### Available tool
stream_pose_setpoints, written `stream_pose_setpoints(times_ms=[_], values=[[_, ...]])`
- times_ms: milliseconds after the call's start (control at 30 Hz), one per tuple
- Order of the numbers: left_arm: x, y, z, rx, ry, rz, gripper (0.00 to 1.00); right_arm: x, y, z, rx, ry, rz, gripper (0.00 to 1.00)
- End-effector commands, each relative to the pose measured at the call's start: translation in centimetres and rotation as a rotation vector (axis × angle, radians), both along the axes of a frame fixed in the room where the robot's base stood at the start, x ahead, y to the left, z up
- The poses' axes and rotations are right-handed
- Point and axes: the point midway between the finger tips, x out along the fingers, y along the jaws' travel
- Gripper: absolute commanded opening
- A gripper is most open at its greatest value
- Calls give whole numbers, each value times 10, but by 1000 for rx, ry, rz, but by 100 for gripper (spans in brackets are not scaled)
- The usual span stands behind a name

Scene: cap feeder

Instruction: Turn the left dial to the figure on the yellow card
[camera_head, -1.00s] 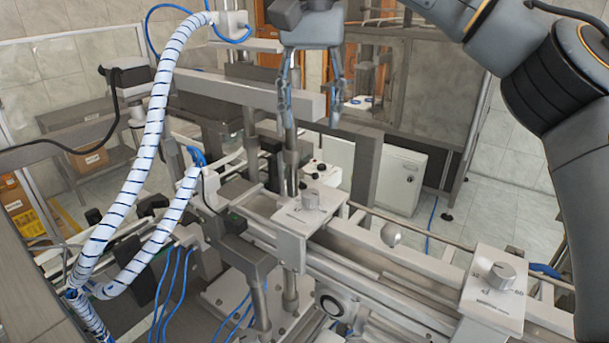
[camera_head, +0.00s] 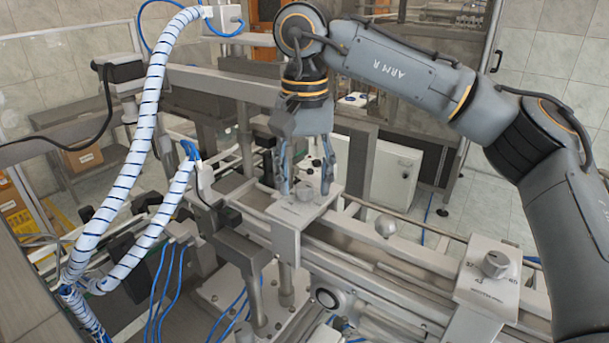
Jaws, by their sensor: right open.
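The left dial (camera_head: 305,191) is a small grey knob on a light plate (camera_head: 290,213) on the machine rail. My right gripper (camera_head: 305,187) points down over it, with its fingers open and one on each side of the knob. I cannot tell whether the fingers touch the knob. The marks around this dial are too small to read. A second, right dial (camera_head: 495,264) sits on its own plate (camera_head: 487,292) further right. I cannot make out a yellow card with a figure. My left gripper is not in view.
White hoses with dark spiral wrap (camera_head: 150,130) rise at the left. A grey horizontal beam (camera_head: 215,85) runs behind my right gripper. A white cabinet (camera_head: 390,175) stands behind.

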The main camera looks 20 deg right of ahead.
Motion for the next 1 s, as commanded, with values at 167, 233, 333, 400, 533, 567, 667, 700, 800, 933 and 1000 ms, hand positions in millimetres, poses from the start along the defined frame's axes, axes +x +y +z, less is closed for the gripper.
stream_pose_setpoints(times_ms=[167,233,333,400,533,567,667,700,800,933,1000], values=[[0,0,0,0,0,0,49,0,0,0,0,0,0,29],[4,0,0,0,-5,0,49,0,0,0,0,0,0,15],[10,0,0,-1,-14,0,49,0,0,0,0,1,0,0],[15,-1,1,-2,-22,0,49,0,0,0,0,1,0,0],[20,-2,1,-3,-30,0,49,0,0,0,0,1,-8,0],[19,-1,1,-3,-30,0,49,0,0,0,0,1,-13,0],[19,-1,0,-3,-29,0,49,0,0,0,1,2,-38,0],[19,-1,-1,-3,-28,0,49,0,0,-1,0,2,-54,0],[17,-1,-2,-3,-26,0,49,0,0,-1,0,3,-105,0],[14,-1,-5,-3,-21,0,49,0,0,-1,0,3,-199,0],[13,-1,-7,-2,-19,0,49,0,0,-1,1,2,-260,0]])
